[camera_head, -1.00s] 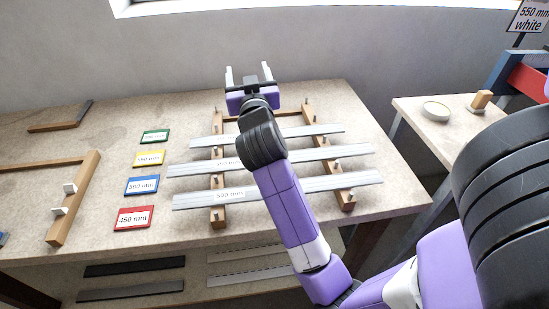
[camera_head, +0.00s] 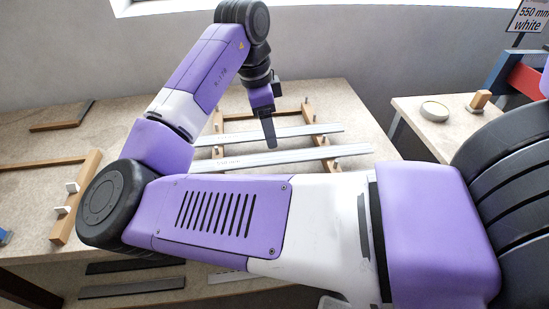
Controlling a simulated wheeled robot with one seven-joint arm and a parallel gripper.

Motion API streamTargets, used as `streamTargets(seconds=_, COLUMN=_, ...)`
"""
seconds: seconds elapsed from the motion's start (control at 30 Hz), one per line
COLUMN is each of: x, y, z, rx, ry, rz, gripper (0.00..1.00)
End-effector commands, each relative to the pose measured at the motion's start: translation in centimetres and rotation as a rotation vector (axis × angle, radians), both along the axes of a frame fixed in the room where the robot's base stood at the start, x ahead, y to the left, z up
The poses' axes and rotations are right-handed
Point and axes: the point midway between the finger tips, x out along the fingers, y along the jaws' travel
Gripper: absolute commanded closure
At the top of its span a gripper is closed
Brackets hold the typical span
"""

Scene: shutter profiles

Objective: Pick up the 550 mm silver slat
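Silver slats lie across a wooden rack (camera_head: 307,110) on the bench. The far slat (camera_head: 310,130) shows most of its length. The middle slat (camera_head: 330,153) carries a small label (camera_head: 228,162) whose print is too small to read surely. I cannot tell which slat is the 550 mm one. The nearest slat seen earlier is hidden behind my arm. My gripper (camera_head: 270,143) points down over the rack, its fingertip appearing just above the middle slat. I see it side-on with one dark finger showing, so its opening and any contact are unclear.
A wooden rack with white clips (camera_head: 72,187) stands at the left. A wooden piece (camera_head: 62,125) lies at the back left. A side table at right holds a round dish (camera_head: 435,111) and a wood-handled tool (camera_head: 480,99). More slats lie on the lower shelf.

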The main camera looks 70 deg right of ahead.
Motion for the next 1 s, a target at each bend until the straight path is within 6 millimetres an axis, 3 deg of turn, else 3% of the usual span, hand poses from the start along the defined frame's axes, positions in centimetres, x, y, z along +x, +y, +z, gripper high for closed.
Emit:
streamTargets(seconds=0.37, x=-0.3, y=0.5, z=-3.0, rx=0.032, ry=-0.005, rz=-0.013, gripper=0.33)
streamTargets(seconds=0.7, x=-1.2, y=0.2, z=-7.2, rx=0.030, ry=-0.005, rz=-0.012, gripper=0.33)
streamTargets(seconds=1.0, x=-1.3, y=0.2, z=-7.6, rx=0.030, ry=-0.007, rz=-0.011, gripper=0.35)
